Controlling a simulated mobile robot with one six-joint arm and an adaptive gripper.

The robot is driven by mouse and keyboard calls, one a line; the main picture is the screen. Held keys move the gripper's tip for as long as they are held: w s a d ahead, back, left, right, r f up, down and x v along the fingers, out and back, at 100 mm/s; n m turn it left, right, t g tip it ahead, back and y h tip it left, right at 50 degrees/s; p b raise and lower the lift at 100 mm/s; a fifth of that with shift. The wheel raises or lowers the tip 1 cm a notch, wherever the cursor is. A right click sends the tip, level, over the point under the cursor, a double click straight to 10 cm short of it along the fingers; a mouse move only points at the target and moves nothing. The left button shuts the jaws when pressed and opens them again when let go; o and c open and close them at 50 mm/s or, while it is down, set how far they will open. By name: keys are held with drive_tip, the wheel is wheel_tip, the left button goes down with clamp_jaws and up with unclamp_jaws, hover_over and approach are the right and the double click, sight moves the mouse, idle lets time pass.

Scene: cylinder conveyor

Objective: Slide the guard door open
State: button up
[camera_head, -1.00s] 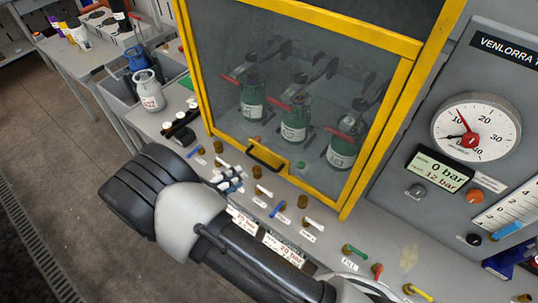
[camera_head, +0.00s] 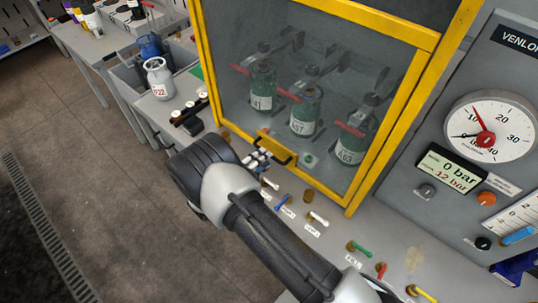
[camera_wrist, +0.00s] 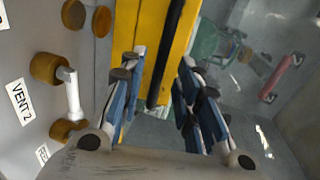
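The guard door (camera_head: 380,24) is a clear panel in a yellow frame, covering the front of the cabinet. Its black handle (camera_head: 290,160) is on a yellow plate at the lower edge. In the wrist view, the dark handle bar (camera_wrist: 168,50) runs beside the yellow door frame (camera_wrist: 145,30). My gripper (camera_head: 258,158) is at the handle's lower left in the head view. In the wrist view my gripper (camera_wrist: 160,85) is open, its blue-padded fingers apart on either side of the handle. I see no clear grip; exact contact is hard to tell.
Green cylinders (camera_head: 303,112) with red levers stand behind the panel. Small valves (camera_head: 318,219) line the bench below the door. A gauge panel (camera_head: 487,140) is to the right. A white bottle (camera_head: 159,78) and grey bin (camera_head: 131,78) stand to the left.

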drive_tip(key=shift+x, duration=2.15)
clamp_jaws()
